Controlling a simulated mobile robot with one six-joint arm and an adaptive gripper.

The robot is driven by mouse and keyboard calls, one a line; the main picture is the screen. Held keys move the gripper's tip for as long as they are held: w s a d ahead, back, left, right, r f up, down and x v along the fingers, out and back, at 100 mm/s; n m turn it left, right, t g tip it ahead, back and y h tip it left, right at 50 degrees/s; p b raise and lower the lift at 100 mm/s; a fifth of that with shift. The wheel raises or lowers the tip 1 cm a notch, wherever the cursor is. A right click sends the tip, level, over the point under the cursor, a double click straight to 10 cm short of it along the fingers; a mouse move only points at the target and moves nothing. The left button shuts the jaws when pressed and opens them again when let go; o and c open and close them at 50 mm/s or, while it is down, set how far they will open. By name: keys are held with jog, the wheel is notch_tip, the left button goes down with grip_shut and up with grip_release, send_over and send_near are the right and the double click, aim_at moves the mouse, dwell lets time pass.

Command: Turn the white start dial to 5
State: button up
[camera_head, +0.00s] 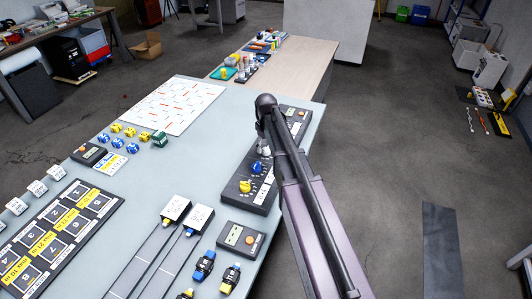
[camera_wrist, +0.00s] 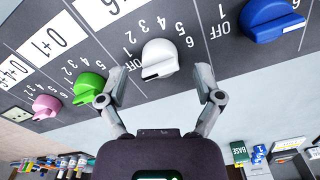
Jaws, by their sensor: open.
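The white dial (camera_wrist: 160,60) sits on a dark panel (camera_wrist: 226,62) in the wrist view. Printed numbers and OFF marks surround it. A dark mark shows on its lower-left edge; I cannot tell exactly which number it points to. My gripper (camera_wrist: 161,76) is open, with one finger on each side of the dial's lower part. I cannot tell whether either finger touches it. In the head view the panel (camera_head: 262,197) lies along the table's right side, and my arm hides part of it.
A blue dial (camera_wrist: 268,22) is right of the white one; a green dial (camera_wrist: 88,86) and a pink dial (camera_wrist: 46,106) are left. In the head view, a yellow dial (camera_head: 245,187) is at the panel's near end. A small box with an orange button (camera_head: 241,237) lies nearer.

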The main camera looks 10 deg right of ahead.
jog(key=shift+f+b, duration=0.45)
jog(key=shift+f, duration=0.25)
jog(key=c, duration=1.2)
